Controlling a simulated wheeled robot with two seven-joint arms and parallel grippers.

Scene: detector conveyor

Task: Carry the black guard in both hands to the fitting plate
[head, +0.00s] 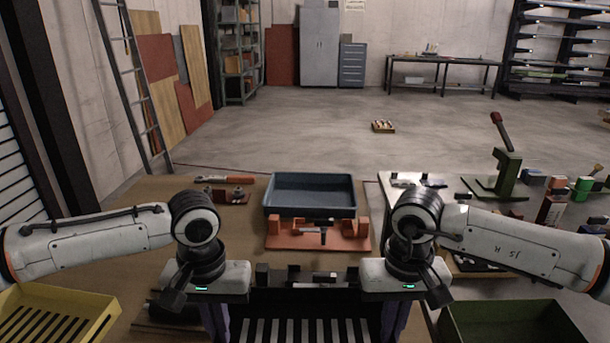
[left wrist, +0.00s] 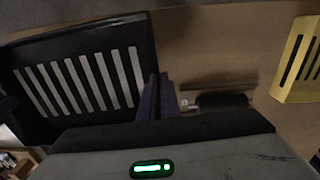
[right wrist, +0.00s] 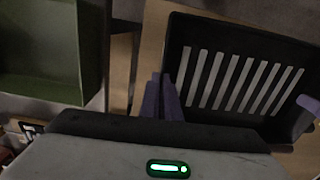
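The black guard (head: 262,302), a shallow tray-like piece with a row of pale slot-like stripes, is at the bottom middle of the head view, cut off by the frame edge. My left gripper (head: 216,318) has its purple fingers shut on one side wall, also seen in the left wrist view (left wrist: 158,96). My right gripper (head: 394,318) is shut on the opposite side wall, as the right wrist view (right wrist: 162,98) shows. An orange plate (head: 318,242) with upright orange blocks lies beyond the guard; it looks like the fitting plate. I cannot tell the guard's height above the table.
A blue-grey tray (head: 310,183) stands behind the orange plate. A yellow slotted tray (head: 30,300) is at the lower left and a green bin (head: 515,330) at the lower right. Small dark and metal parts (head: 325,278) lie between guard and plate. A red-handled tool (head: 226,180) lies at back left.

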